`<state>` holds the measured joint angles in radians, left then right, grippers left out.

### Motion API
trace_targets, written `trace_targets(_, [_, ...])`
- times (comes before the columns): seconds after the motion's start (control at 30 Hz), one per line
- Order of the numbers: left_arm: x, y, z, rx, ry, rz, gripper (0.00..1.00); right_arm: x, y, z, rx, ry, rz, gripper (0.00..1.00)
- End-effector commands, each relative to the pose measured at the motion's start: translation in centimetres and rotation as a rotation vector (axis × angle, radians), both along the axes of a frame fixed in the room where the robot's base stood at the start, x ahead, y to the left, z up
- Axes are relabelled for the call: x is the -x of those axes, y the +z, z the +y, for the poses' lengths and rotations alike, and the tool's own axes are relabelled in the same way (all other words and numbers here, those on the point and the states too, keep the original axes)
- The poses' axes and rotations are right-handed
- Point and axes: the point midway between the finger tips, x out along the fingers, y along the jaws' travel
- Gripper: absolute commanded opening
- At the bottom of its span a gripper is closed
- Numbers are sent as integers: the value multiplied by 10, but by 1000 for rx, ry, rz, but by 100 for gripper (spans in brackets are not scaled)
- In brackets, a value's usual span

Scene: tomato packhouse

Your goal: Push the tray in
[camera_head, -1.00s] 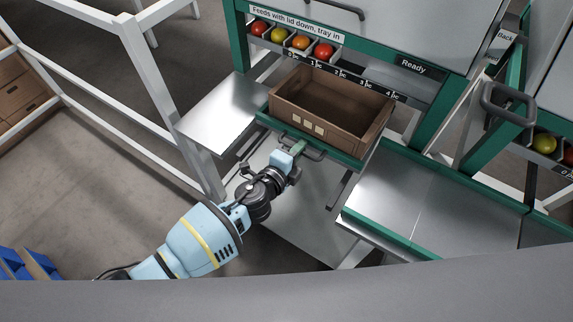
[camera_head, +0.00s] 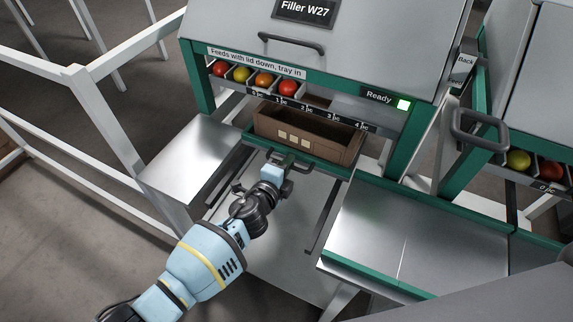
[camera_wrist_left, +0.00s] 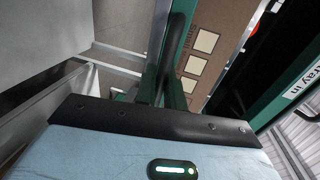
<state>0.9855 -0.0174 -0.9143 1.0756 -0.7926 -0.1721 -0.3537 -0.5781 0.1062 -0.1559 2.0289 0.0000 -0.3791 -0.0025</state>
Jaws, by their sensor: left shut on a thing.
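The tray (camera_head: 322,164) is a flat slide with a green front edge under the filler (camera_head: 340,45), and a brown crate (camera_head: 345,155) sits on it. The back of the crate is under the filler's front rail. My left gripper (camera_head: 284,166) is shut on the dark tray handle (camera_head: 303,167) at the tray's front. In the left wrist view the handle bar (camera_wrist_left: 174,45) runs up past the green fingers (camera_wrist_left: 160,88), with the crate's pale labels beside it. My right gripper is not in view.
A metal shelf (camera_head: 195,155) stands left of the tray, a metal table (camera_head: 400,235) to the right. A white frame (camera_head: 105,120) stands further left.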

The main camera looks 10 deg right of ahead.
Motion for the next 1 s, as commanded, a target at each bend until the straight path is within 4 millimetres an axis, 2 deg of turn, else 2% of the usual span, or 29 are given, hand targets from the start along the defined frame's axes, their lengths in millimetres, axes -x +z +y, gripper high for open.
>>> trace_targets(0.03, [-2,4,0,2,3,-4,0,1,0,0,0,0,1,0])
trace_targets(0.07, [-2,4,0,2,3,-4,13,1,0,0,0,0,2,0])
trace_targets(0.2, [-2,4,-1,3,2,-5,28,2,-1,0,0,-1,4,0])
trace_targets(0.63, [4,7,4,4,1,-7,28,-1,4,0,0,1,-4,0])
trace_targets(1.0, [45,15,34,0,3,-5,28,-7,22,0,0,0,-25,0])
